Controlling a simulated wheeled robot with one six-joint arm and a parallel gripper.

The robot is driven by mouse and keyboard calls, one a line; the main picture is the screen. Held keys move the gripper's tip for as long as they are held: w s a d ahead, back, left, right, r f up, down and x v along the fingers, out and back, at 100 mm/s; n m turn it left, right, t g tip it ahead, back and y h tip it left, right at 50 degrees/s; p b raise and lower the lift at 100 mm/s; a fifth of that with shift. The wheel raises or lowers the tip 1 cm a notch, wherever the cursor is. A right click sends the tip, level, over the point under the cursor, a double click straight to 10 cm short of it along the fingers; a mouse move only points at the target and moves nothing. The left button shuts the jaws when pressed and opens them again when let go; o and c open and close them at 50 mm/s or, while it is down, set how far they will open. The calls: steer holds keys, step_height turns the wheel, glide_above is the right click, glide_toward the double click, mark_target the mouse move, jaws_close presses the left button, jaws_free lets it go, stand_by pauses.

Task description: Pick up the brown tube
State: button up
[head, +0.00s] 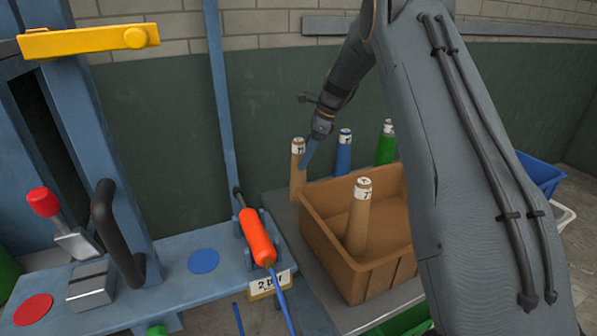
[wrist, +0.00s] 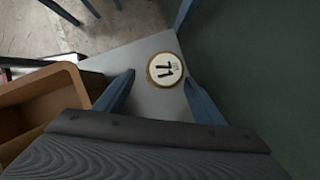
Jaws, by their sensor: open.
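A brown tube (head: 297,172) stands upright on the grey surface behind the brown bin, with a white marked top. In the wrist view its round top (wrist: 165,69) shows end-on between my two blue fingertips, with a little room on each side. My gripper (head: 305,165) is open and points down at this tube; the wrist view also shows my gripper (wrist: 159,80). I cannot tell whether a finger touches the tube. A second brown tube (head: 358,220) leans slightly inside the brown bin (head: 325,240), which also shows in the wrist view (wrist: 30,90).
A blue tube (head: 343,155) and a green tube (head: 386,145) stand behind the bin. At the left, a blue bench holds an orange cylinder (head: 257,238) and a red-knobbed lever (head: 55,215). A blue crate (head: 541,172) stands at the right. A dark green wall is behind.

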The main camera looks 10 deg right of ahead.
mark_target(298, 171)
steer(key=shift+p+x, duration=0.7)
steer(key=shift+x, duration=1.7)
steer(key=shift+r, duration=0.1)
steer(key=c, duration=1.1)
steer(key=shift+c, duration=0.2)
